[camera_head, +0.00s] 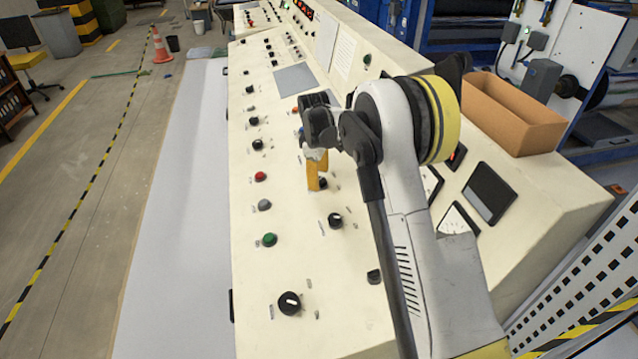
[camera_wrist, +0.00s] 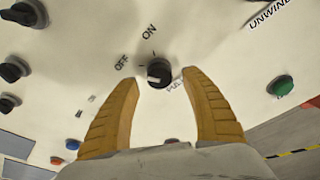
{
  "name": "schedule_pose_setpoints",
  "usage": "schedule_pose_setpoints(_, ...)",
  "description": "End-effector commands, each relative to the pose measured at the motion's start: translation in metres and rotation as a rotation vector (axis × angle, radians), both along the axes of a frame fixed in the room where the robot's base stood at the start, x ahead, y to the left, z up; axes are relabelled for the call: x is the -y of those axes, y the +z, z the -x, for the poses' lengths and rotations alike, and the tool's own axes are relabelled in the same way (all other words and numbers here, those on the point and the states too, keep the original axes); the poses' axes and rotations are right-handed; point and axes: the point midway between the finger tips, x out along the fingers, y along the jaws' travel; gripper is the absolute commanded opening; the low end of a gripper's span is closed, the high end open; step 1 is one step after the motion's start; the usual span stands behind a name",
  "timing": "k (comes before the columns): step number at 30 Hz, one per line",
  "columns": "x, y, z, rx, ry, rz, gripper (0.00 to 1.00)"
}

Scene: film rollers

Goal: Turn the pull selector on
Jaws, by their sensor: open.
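The pull selector (camera_wrist: 159,72) is a round black knob on the cream panel in the wrist view. OFF and ON are printed beside it, and a label reading PULL is partly covered by a finger. It has a light mark on its face, but I cannot tell clearly which label it points to. My gripper (camera_wrist: 160,78) is open, with its two yellow fingers on either side of the knob and apart from it. In the head view my gripper (camera_head: 316,188) is low over the panel, beside a black knob (camera_head: 322,183) that it partly hides.
Other black knobs (camera_head: 335,220) and (camera_head: 290,303) stand on the panel, with a green button (camera_head: 269,239) and a red button (camera_head: 260,176). An open cardboard box (camera_head: 512,112) sits on the console's upper right. Meters are set into the slope below it.

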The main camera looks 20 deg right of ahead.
Motion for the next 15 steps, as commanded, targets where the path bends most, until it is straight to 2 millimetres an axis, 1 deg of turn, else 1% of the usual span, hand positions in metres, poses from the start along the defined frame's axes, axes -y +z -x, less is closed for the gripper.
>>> schedule_pose_setpoints(1, 0.0005, -0.0068, -0.0006, 0.000, 0.000, 0.000, 0.55)
schedule_pose_setpoints(4, 0.0011, -0.0125, -0.0011, 0.000, 0.000, 0.000, 0.55)
schedule_pose_setpoints(13, 0.0013, -0.0138, -0.0013, 0.000, -0.001, 0.000, 0.55)
schedule_pose_setpoints(14, 0.0013, -0.0138, -0.0013, 0.000, -0.001, 0.000, 0.47)
schedule_pose_setpoints(15, 0.0013, -0.0138, -0.0013, 0.000, -0.001, 0.000, 0.35)
